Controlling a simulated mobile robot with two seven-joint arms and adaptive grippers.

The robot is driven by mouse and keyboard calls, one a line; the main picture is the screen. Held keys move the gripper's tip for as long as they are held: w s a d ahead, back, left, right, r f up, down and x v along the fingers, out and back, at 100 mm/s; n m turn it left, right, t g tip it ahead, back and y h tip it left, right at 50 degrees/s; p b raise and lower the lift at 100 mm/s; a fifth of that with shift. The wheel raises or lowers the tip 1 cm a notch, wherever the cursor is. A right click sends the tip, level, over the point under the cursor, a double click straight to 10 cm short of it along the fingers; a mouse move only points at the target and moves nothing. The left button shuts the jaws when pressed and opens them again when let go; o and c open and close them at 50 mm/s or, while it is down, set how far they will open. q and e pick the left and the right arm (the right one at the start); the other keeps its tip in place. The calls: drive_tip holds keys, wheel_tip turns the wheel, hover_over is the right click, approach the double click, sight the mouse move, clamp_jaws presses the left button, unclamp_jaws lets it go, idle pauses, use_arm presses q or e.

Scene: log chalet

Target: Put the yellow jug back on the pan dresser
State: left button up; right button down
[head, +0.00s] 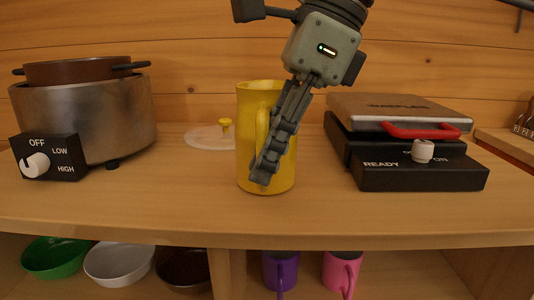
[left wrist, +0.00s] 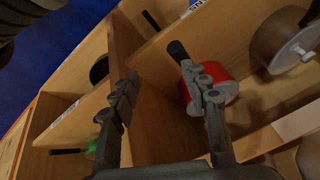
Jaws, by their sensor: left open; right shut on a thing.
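The yellow jug (head: 247,125) stands upright on the wooden top (head: 330,215) in the head view, between a slow cooker and a waffle maker. My right gripper (head: 266,165) reaches down from above and is shut on the jug at its handle, which the fingers partly hide. The jug's base looks to be at the level of the top; I cannot tell whether it touches. My left gripper (left wrist: 165,100) is open in the left wrist view, with nothing between its fingers. It is over wooden compartments with pans; a red pan (left wrist: 225,80) is behind one finger.
The waffle maker (head: 400,170) is at right. Bowls (head: 118,262) and mugs (head: 281,268) fill the shelf below. A brown pot (left wrist: 280,40) is in the left wrist view.

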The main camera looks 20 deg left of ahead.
use_arm(q)
drive_tip(key=shift+w+d, duration=0.15)
use_arm(e)
drive_tip(key=c, duration=1.5)
unclamp_jaws()
drive_tip(key=shift+c, duration=0.2)
use_arm(q)
drive_tip(key=shift+r, duration=0.1)
drive_tip(key=shift+s+a+f+g+p, duration=0.3)
drive_tip(key=shift+s+a+f+p, duration=0.1)
drive_tip(key=shift+f, duration=0.25)
drive_tip(key=shift+s+a+f+g+p, duration=0.25)
drive_tip(key=shift+s+a+f+g, duration=0.1)
drive_tip(key=shift+f, duration=0.25)
use_arm(e)
drive_tip(key=v, duration=1.2)
drive_tip(key=shift+r, duration=0.2)
